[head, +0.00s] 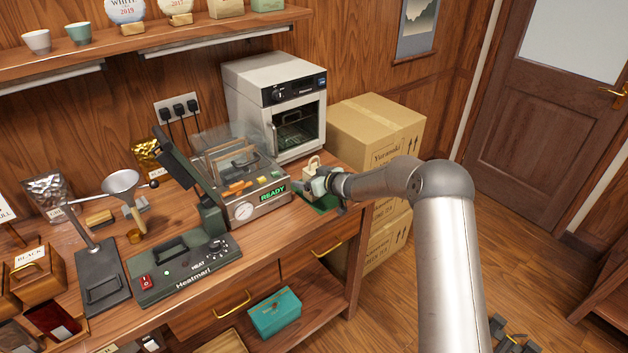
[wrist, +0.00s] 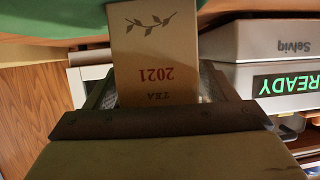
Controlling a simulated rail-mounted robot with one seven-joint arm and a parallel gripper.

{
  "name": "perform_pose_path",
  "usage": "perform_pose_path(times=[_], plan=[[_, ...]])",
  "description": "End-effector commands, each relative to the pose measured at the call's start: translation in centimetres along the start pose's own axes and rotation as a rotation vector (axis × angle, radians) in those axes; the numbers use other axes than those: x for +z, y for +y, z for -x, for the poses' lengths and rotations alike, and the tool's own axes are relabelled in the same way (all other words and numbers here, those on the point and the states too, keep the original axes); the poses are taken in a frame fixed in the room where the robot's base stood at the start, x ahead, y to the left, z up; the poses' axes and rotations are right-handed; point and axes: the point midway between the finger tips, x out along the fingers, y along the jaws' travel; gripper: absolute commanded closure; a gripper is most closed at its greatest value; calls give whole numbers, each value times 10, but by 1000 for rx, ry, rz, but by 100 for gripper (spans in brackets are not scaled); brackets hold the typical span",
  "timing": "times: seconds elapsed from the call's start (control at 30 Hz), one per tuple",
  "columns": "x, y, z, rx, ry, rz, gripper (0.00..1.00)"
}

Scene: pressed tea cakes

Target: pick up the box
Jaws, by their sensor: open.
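In the head view the cream box (head: 312,168) is at the right end of the bench, partly hidden by my gripper (head: 325,184). My gripper (wrist: 155,82) is open, with one finger on each side of the box in the wrist view. I cannot tell whether the fingers touch it. A green mat (head: 320,204) lies at the box and also shows in the wrist view (wrist: 60,20).
The sealing machine with its lit READY display (head: 272,193) stands just left of my gripper. A white oven (head: 255,90) stands behind, with cardboard cartons (head: 360,135) to the right. A teal box (head: 275,313) lies on the lower shelf.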

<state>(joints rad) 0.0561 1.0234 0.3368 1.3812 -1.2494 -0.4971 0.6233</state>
Motion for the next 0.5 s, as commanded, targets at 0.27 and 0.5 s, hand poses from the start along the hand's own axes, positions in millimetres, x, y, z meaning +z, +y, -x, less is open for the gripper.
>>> perform_pose_path(times=[0.27,0.5], plan=[[1,0,0,0,-1,0,41],[0,0,0,0,0,0,71]])
